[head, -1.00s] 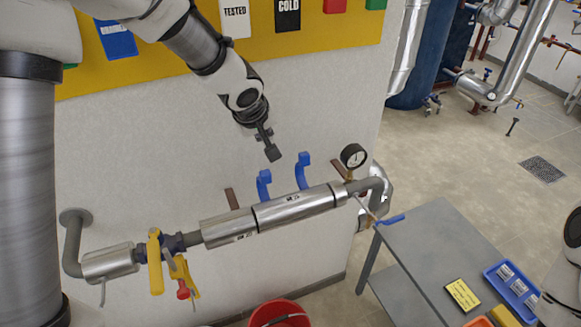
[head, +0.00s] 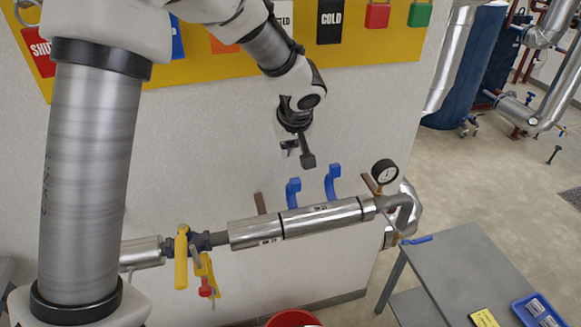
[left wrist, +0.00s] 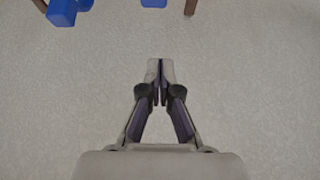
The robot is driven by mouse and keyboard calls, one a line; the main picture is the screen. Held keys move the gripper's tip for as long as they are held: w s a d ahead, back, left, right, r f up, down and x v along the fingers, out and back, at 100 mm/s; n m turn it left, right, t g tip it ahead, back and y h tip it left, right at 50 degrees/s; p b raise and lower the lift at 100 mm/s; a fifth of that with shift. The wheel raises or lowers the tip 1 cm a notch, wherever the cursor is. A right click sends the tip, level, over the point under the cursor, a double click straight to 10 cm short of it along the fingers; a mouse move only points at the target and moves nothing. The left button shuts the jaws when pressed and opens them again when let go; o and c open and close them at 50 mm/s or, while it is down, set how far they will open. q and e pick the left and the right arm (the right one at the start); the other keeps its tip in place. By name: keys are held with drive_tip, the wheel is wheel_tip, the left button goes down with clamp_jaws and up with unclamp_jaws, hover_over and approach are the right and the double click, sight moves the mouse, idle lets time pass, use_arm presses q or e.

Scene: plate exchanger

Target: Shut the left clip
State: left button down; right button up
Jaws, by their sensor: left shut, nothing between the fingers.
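Two blue clips stand up from the silver jacketed pipe section (head: 322,217). The left clip (head: 293,190) and the right clip (head: 333,182) both rise above the jacket with their upper ends free. My left gripper (head: 307,162) is above the jacket, a little up and right of the left clip in the picture, apart from both. In the left wrist view its fingers (left wrist: 160,75) are together with nothing between them. Two blue clip parts, one larger (left wrist: 66,10) and one cut off (left wrist: 153,3), show at that view's top edge; I cannot tell which is which.
A pressure gauge (head: 385,171) stands on the pipe's right end. A valve with a yellow handle (head: 181,258) is to the left. The plain wall (left wrist: 250,90) is behind. A grey table (head: 455,265) with a blue tray (head: 538,313) stands at lower right.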

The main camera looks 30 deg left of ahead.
sight(293, 191)
use_arm(q)
drive_tip(key=f, duration=0.1)
drive_tip(key=s+d+f+p, duration=0.1)
drive_tip(key=f, duration=0.1)
drive_tip(key=f+p, duration=0.1)
drive_tip(key=shift+s+d+f, duration=0.2)
drive_tip(key=shift+d+f, duration=0.1)
drive_tip(key=shift+w+a+f, duration=0.2)
drive_tip(key=shift+f, duration=0.05)
